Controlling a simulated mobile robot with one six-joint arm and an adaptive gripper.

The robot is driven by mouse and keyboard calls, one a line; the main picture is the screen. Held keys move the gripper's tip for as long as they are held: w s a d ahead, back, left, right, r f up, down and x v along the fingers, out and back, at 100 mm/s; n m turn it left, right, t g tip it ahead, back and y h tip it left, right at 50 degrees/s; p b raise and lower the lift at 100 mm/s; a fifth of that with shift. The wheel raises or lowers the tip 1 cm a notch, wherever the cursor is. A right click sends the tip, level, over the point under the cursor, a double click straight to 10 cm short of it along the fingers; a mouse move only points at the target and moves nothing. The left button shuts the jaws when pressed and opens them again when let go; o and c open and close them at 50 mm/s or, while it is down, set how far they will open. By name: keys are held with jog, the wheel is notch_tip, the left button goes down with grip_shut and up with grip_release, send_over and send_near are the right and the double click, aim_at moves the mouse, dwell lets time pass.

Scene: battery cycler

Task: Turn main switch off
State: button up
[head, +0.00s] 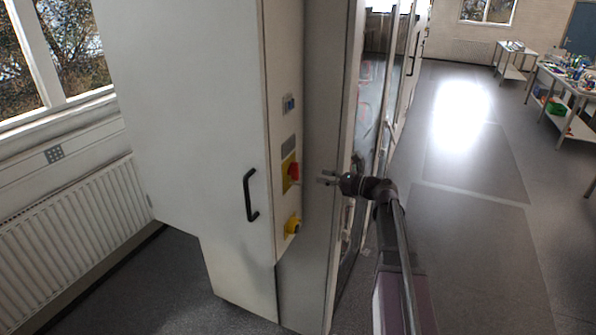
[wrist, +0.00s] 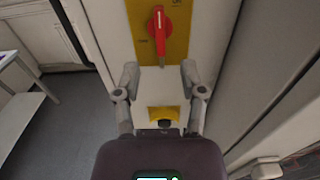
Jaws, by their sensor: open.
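The main switch is a red rotary handle (head: 293,171) on a yellow plate (head: 286,180), on the narrow side panel of the tall grey-white cabinet. In the wrist view the red handle (wrist: 158,38) points up and down on its yellow plate (wrist: 177,48), ahead of my gripper. My gripper (head: 322,178) is just right of the switch in the head view, apart from it. In the wrist view its two fingers (wrist: 160,76) are spread and empty, just below the handle's lower end. Small labels on the plate are too blurred to read.
A second yellow control with a dark knob (head: 292,226) sits below the switch; it also shows between the fingers in the wrist view (wrist: 165,115). A black door handle (head: 250,195) is at its left. Open floor (head: 470,240) lies to the right.

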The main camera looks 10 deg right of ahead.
aim_at(298, 180)
jog(key=x, duration=0.9)
jog(key=shift+w+a, duration=0.1)
jog(key=shift+a, duration=0.05)
grip_shut()
